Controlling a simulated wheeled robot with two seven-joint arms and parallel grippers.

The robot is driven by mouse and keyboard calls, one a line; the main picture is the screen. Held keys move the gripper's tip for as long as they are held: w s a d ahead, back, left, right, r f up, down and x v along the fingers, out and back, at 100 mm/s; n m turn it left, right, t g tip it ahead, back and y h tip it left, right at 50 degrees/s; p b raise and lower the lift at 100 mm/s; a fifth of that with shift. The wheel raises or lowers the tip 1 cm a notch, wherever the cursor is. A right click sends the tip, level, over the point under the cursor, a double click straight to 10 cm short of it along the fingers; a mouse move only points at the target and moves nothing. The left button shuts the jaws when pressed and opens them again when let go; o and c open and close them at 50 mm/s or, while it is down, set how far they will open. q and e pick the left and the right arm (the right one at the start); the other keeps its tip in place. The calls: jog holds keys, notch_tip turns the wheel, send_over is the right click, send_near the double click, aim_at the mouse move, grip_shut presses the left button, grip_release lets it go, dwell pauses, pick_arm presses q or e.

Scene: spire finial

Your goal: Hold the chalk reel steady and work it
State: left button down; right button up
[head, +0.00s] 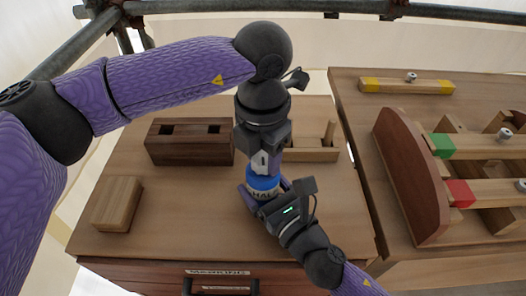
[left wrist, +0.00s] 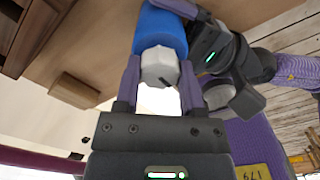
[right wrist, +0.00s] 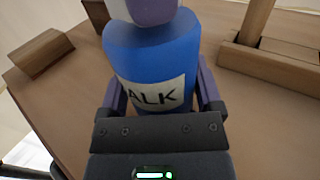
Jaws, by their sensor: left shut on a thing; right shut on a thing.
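The chalk reel (head: 263,184) is a blue cylinder with a white label and a pale grey top piece. It is upright above the middle of the wooden table (head: 200,215). My left gripper (head: 264,162) comes from above and is shut on the pale top piece, seen between its fingers in the left wrist view (left wrist: 158,66). My right gripper (head: 267,190) comes from the front right and is shut around the blue body. In the right wrist view the label (right wrist: 160,97) reads "ALK", its start hidden. Whether the reel's base touches the table is hidden.
A dark wooden block with slots (head: 190,141) stands behind left, a light block (head: 117,203) at the left. A wooden holder (head: 310,152) is behind right. The right table carries a rack with green and red blocks (head: 443,146). Metal poles (head: 260,6) cross above.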

aim_at(263, 156)
pick_arm(q)
jog(key=m, duration=0.4)
jog(key=shift+m, duration=0.3)
jog(key=m, duration=0.4)
jog(key=shift+m, duration=0.3)
jog(key=m, duration=0.4)
jog(key=shift+m, duration=2.5)
jog(key=shift+c, duration=0.9)
grip_release()
notch_tip(263, 156, up, 12)
